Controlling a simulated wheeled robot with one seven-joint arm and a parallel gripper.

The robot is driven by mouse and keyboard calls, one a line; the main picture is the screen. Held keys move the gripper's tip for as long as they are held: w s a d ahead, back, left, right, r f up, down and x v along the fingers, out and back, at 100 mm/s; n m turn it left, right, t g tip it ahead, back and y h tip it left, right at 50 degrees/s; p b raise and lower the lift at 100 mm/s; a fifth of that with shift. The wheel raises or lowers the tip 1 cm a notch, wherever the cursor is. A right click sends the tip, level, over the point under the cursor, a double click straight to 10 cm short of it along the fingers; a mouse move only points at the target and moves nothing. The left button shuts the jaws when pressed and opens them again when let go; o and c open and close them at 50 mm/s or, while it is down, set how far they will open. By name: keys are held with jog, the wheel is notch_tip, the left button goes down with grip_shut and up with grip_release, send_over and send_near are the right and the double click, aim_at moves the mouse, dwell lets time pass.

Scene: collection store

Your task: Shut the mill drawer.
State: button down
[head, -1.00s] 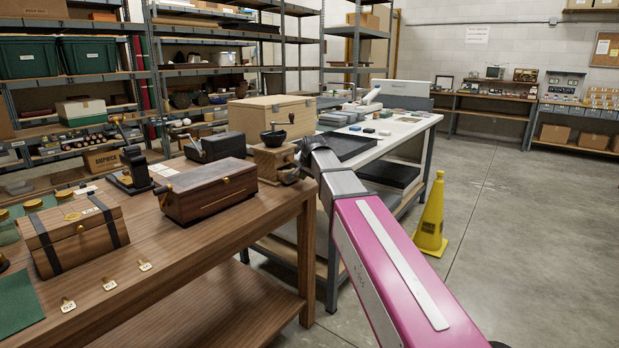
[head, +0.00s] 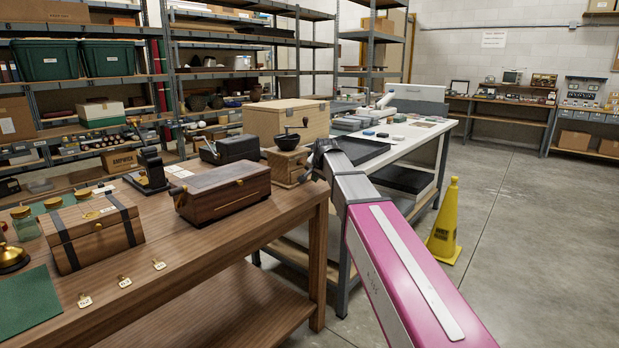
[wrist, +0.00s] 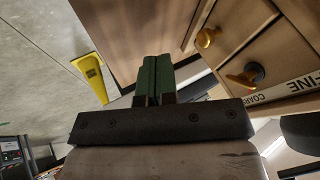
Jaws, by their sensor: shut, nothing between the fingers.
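The mill (head: 287,167) is a small wooden box with a dark bowl and crank on top, near the right end of the brown workbench. In the wrist view its wooden front (wrist: 272,52) is close, on the right. A brass knob (wrist: 208,37) and a dark knob (wrist: 247,76) show there, beside a strip lettered COARSE and FINE. How far the drawer stands out is unclear. My gripper (wrist: 153,62), with green fingers, is shut and empty, beside the mill and apart from the brass knob. In the head view my arm hides it.
A long wooden box (head: 221,190) stands left of the mill, with a pale wooden chest (head: 285,122) behind. A white table with a black tray (head: 358,150) lies beyond my arm. A yellow cone (head: 444,222) stands on the floor, which is open to the right.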

jog(key=v, duration=1)
jog(key=s+d+f+n+g, duration=0.1)
jog(key=s+d+f, duration=0.2)
jog(key=f, duration=0.5)
jog(key=s+d+f+n+g+h, duration=0.1)
jog(key=s+d+f, duration=0.2)
jog(key=f, duration=0.4)
jog(key=s+d+f+g, duration=0.1)
jog(key=s+d+f, duration=0.25)
jog(key=f, duration=0.45)
jog(key=s+d+f+n+g, duration=0.1)
jog(key=s+d+f, duration=0.3)
jog(key=s+f, duration=0.4)
jog(key=s+d+f+n+g+h, duration=0.1)
jog(key=s+d+f, duration=0.3)
jog(key=s+f, duration=0.4)
jog(key=shift+s+d+f+n+g, duration=0.25)
jog(key=shift+d+f+n+g, duration=0.1)
jog(key=shift+f+n+g, duration=0.45)
jog(key=shift+r, duration=0.1)
